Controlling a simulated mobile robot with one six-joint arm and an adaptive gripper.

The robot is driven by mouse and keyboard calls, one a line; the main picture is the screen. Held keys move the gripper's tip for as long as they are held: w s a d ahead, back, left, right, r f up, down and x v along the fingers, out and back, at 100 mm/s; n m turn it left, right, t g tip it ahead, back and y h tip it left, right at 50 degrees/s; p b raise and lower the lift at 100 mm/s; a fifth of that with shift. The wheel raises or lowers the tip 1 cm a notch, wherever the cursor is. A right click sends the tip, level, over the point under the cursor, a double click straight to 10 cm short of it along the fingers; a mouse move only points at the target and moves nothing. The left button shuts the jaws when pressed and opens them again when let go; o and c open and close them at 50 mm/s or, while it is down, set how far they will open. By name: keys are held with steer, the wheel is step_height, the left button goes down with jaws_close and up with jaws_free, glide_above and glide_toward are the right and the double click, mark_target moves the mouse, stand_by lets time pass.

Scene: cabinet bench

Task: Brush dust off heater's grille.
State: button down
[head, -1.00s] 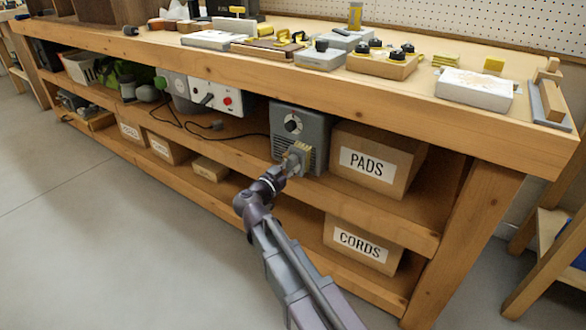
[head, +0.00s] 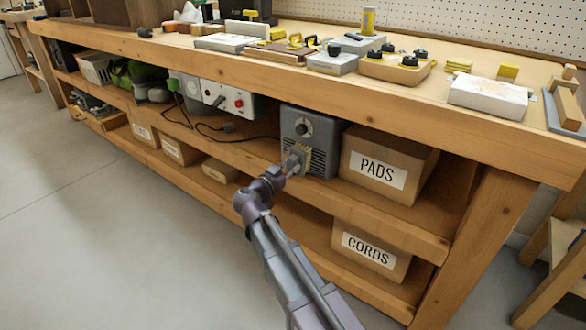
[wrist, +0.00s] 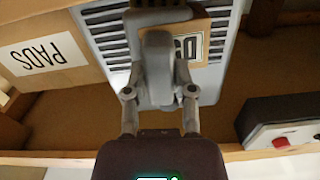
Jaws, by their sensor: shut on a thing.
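The grey heater (head: 299,118) stands on the middle shelf, with a dial above its slatted grille (head: 318,163). My gripper (head: 293,163) is in front of the grille's left part. It is shut on a brush with pale yellow bristles (head: 305,154). In the wrist view my gripper (wrist: 158,95) grips the brush's grey handle, and its tan block (wrist: 203,24) with a partly hidden label lies over the grille. The bristles look at or very near the slats; contact is not clear. Dust cannot be made out.
A PADS box (head: 408,160) stands close right of the heater. A grey-white unit with a red button (head: 228,102) is to the left, with a dark cable on the shelf between. The bench top (head: 440,85) overhangs; a CORDS box (head: 372,267) is below.

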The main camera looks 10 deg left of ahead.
mark_target(285, 159)
steer(key=shift+a, duration=0.15)
steer(key=a, duration=0.1)
steer(key=w+a, duration=0.1)
steer(key=shift+w+a, duration=0.3)
steer(key=shift+a, duration=0.1)
steer(key=shift+a, duration=0.15)
steer(key=shift+w+a, duration=0.3)
steer(key=shift+a, duration=0.45)
steer(key=shift+w+a, duration=0.25)
steer(key=shift+a, duration=0.45)
steer(key=v, duration=0.6)
steer(key=shift+s, duration=0.1)
stand_by(0.5)
steer(key=shift+v, duration=1.45)
